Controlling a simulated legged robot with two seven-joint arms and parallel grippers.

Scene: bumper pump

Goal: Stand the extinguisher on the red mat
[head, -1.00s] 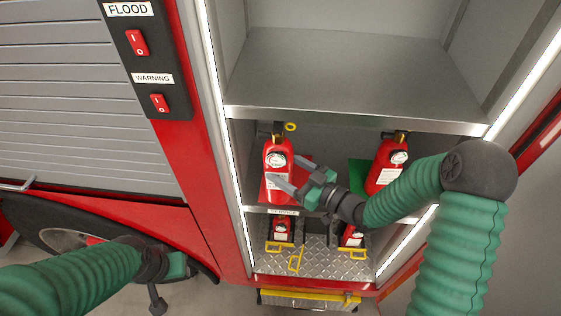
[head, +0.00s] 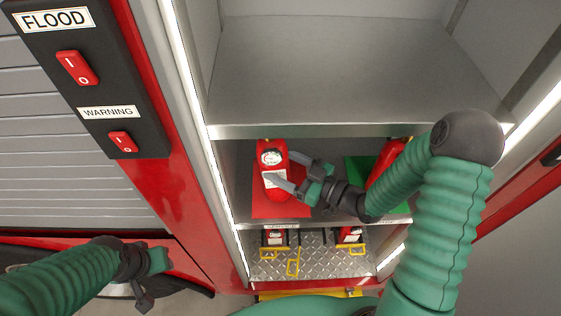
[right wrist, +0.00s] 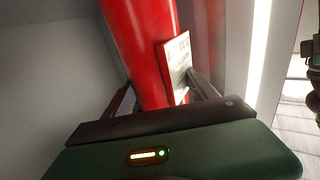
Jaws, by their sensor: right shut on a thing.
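The red extinguisher (head: 270,160), with a round gauge and a white label, is upright in the middle bay of the cabinet. Its top is hidden by the shelf edge above. My right gripper (head: 279,170) is shut on its body from the right. The right wrist view shows the red cylinder (right wrist: 142,50) between the two fingers, with the label beside one finger. The red mat (head: 285,209) lies under and in front of the extinguisher. I cannot tell whether the base touches it. My left gripper (head: 150,280) is at the lower left, away from the cabinet, its jaws unclear.
Another red extinguisher (head: 386,163) stands at the right by a green mat (head: 356,170), partly behind my right arm. A grey shelf (head: 340,70) lies above. Below is a diamond-plate floor (head: 318,262) with smaller red items and yellow handles. A switch panel (head: 95,85) is at the left.

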